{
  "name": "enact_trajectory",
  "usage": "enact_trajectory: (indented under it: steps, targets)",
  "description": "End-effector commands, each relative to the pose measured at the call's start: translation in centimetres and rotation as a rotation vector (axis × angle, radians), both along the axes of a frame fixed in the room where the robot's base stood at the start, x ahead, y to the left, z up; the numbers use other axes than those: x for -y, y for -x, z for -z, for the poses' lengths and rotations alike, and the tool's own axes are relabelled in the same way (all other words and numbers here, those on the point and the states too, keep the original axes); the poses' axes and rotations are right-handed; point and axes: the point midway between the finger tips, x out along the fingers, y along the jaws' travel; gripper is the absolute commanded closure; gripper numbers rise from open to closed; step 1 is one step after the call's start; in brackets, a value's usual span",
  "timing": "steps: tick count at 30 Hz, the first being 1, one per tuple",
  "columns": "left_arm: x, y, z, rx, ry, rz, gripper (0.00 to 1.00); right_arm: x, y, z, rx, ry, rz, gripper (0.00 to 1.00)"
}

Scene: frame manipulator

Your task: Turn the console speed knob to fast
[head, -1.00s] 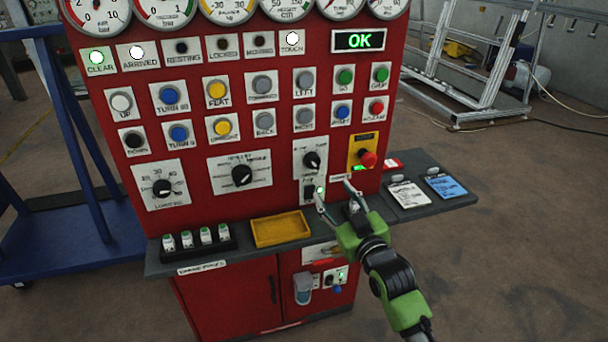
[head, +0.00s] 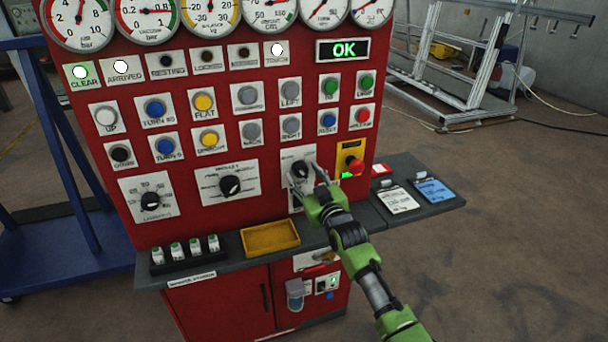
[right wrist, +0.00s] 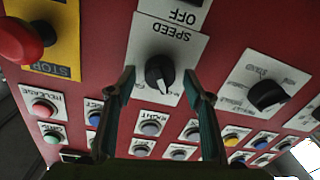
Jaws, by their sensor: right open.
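The speed knob (head: 300,169) is a black knob on a white plate on the red console (head: 200,245). In the right wrist view the knob (right wrist: 160,72) shows below the upside-down word SPEED, its white pointer line toward the picture's bottom. The position labels beside it are partly hidden or too small to read. My right gripper (head: 306,179) is at the speed plate and covers part of it. In the right wrist view its two fingers (right wrist: 159,74) are open, one on each side of the knob, with gaps between. My left gripper is out of view.
A red stop button (head: 354,165) on a yellow plate sits close to the right of my gripper. Another black selector knob (head: 229,186) is to the left. A yellow tray (head: 270,239) lies on the grey shelf below. The display (head: 343,49) reads OK.

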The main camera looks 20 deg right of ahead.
Motion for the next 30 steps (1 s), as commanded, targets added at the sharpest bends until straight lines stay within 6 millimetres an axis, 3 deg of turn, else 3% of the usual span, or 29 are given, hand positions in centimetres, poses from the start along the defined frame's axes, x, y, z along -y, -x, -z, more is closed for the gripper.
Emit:
enact_trajectory:
  steps: [11, 15, 16, 30]
  targets:
    - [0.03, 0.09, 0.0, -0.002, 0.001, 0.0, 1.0, -0.05, -0.46, -0.01, 0.0, 0.0, 0.0, 0.53]
    - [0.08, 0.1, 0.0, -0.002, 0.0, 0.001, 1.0, -0.04, -0.45, 0.0, 0.0, 0.0, 0.0, 0.87]
    - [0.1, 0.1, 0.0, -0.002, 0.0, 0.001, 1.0, -0.04, -0.44, 0.0, 0.0, 0.0, 0.0, 0.91]
    - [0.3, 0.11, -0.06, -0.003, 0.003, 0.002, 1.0, -0.01, -0.43, 0.03, -0.003, -0.079, 0.0, 0.91]
